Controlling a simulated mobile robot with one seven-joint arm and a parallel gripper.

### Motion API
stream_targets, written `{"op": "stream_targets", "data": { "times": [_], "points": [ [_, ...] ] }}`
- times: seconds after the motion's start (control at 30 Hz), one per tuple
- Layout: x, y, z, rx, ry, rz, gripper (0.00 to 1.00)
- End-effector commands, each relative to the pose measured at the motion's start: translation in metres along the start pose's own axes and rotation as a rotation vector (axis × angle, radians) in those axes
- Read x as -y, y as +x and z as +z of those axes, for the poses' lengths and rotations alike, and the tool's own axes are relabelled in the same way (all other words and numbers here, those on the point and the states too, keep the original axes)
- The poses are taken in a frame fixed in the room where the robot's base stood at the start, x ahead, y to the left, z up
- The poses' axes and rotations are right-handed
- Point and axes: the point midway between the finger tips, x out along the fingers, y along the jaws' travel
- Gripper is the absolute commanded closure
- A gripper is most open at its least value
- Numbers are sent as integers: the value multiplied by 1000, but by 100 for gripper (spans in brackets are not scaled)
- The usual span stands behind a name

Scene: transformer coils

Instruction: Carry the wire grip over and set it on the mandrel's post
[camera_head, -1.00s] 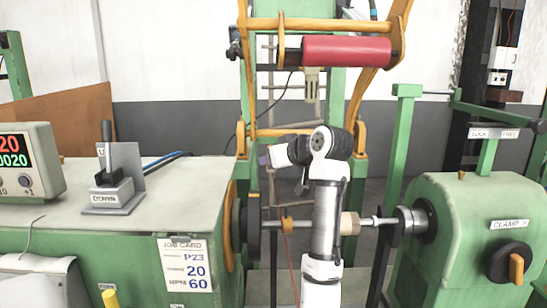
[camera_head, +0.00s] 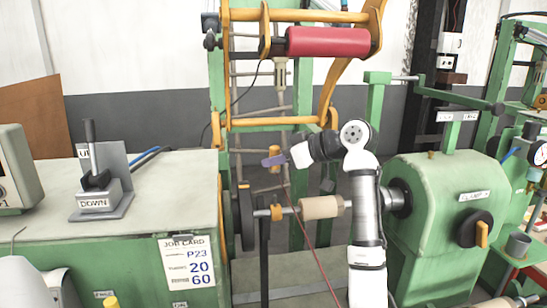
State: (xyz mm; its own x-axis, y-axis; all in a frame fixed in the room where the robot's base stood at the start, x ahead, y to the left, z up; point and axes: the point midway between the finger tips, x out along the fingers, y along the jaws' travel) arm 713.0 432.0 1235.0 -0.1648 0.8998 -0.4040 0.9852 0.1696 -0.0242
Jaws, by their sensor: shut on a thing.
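My gripper (camera_head: 275,161) is at the end of the bent arm, pointing left, above the mandrel shaft. It is shut on the wire grip (camera_head: 275,153), a small upright orange piece. A thin red wire hangs below this area and runs down toward the floor. The mandrel (camera_head: 321,207) is a pale wooden cylinder on a horizontal shaft, lower and to the right of the grip. An orange collar (camera_head: 277,213) sits on the shaft left of it, below the grip and apart from it. I cannot clearly make out the post.
A green cabinet (camera_head: 130,235) with a lever box (camera_head: 98,195) stands at left. The green tailstock (camera_head: 450,215) with a black and orange knob is close to my arm at right. A red roller (camera_head: 328,41) hangs on a yellow frame above. A dark upright bar (camera_head: 264,265) stands below the shaft.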

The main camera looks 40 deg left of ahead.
Motion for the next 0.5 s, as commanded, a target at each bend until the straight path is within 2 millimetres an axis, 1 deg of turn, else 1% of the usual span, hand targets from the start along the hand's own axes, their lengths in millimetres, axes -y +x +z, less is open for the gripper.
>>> {"op": "stream_targets", "data": {
  "times": [0.27,0.43,0.47,0.5],
  "points": [
    [-1,12,27,0,1,0,100],
    [-1,22,50,-1,1,0,100],
    [-1,18,41,-1,-1,1,100],
    [-1,18,40,-1,0,1,100]
  ]
}}
